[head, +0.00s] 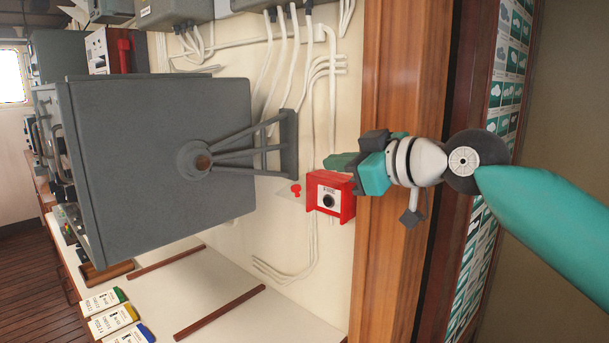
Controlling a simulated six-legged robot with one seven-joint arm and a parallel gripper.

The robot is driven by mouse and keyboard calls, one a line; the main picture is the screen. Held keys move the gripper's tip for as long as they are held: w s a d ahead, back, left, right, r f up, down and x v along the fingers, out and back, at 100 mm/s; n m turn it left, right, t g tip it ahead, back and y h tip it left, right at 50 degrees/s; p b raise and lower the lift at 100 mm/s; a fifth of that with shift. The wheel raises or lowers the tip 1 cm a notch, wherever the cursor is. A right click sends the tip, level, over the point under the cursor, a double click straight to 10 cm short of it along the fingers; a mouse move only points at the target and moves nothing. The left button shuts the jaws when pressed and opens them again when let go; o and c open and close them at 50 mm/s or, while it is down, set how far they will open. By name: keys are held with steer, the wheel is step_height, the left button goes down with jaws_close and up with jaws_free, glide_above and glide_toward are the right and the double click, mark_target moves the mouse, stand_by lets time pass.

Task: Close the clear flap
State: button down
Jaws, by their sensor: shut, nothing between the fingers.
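A red box (342,207) with a pale face and a round black button (328,201) is fixed to the cream wall panel. The clear flap (286,196) is hard to make out. It seems to stand open, sticking out to the left of the box, with a small red knob (296,188) on it. My gripper (337,163) reaches in from the right, its teal fingers shut and empty. The fingers show just above the red box in the picture. I cannot tell whether they touch the box.
A large grey cabinet (150,160) on a bracket stands left of the box. White cables (312,110) run along the wall. A wooden post (380,250) is close beside my wrist. Labelled booklets (112,320) lie on the white counter (225,290) at lower left.

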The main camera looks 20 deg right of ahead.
glide_above(303, 203)
steer(key=s+a, duration=0.1)
steer(key=f, duration=0.3)
steer(key=w+f, duration=0.1)
steer(key=f, duration=0.1)
steer(key=shift+w+d+f, duration=0.15)
steer(key=shift+d+f, duration=0.25)
steer(key=shift+s+d, duration=0.1)
steer(key=shift+s, duration=0.1)
steer(key=shift+w+f, duration=0.1)
steer(key=shift+w, duration=0.05)
steer(key=shift+f, duration=0.1)
